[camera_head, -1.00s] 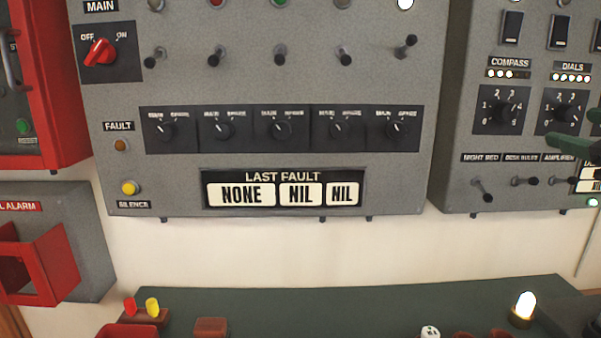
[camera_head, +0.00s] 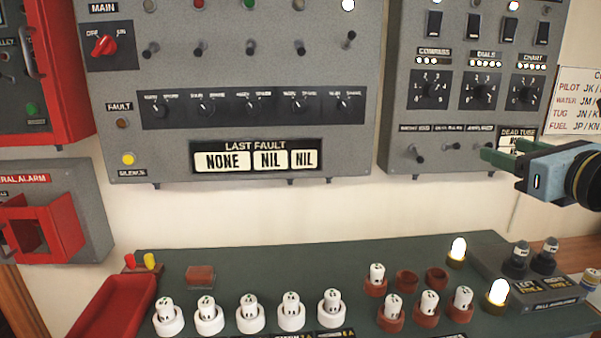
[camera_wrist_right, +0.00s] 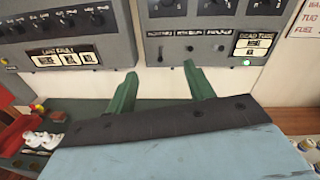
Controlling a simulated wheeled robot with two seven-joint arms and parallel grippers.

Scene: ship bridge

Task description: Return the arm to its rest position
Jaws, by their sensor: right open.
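My right gripper (camera_head: 500,156) comes in from the right in the head view, in front of the lower right part of the grey panel with the dials (camera_head: 470,110). Its green fingers are apart with nothing between them. The right wrist view shows the same open fingers (camera_wrist_right: 160,88) pointing toward the panel, with wall and panel edge seen between them. Part of the dead tube label is hidden behind the gripper in the head view. My left gripper is in neither view.
Below is a green bench (camera_head: 230,262) with several white fuses in white holders (camera_head: 250,315), red holders (camera_head: 407,280), lit bulbs (camera_head: 457,248) and a red tray (camera_head: 110,310). A grey fault panel (camera_head: 345,150) and red alarm box (camera_head: 50,235) hang on the wall.

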